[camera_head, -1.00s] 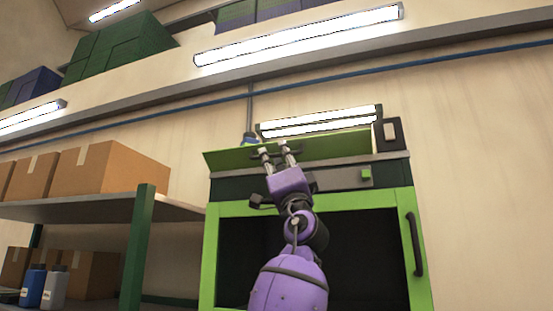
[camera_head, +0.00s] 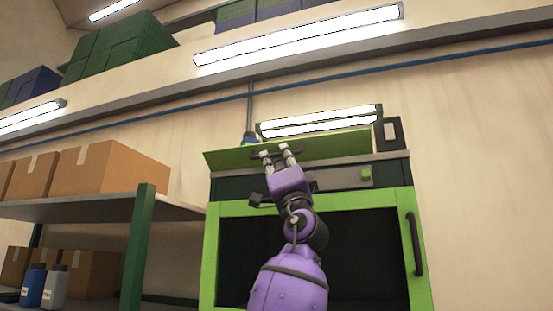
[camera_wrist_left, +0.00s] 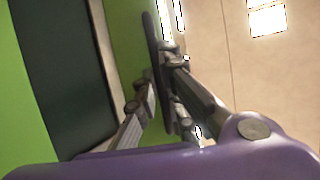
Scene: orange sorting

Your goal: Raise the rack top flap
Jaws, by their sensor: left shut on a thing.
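The green top flap (camera_head: 338,145) of the rack stands tilted up along the top of the green-framed rack (camera_head: 212,250), under a bright lamp. The exact contact is partly hidden by the fingers. My right gripper is not in view.
A shelf (camera_head: 90,208) with cardboard boxes (camera_head: 110,168) and a green post (camera_head: 138,240) stands left of the rack. A dark box (camera_head: 390,133) sits on the rack's top right corner. A black door handle (camera_head: 413,245) is at the right. The wall right of it is clear.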

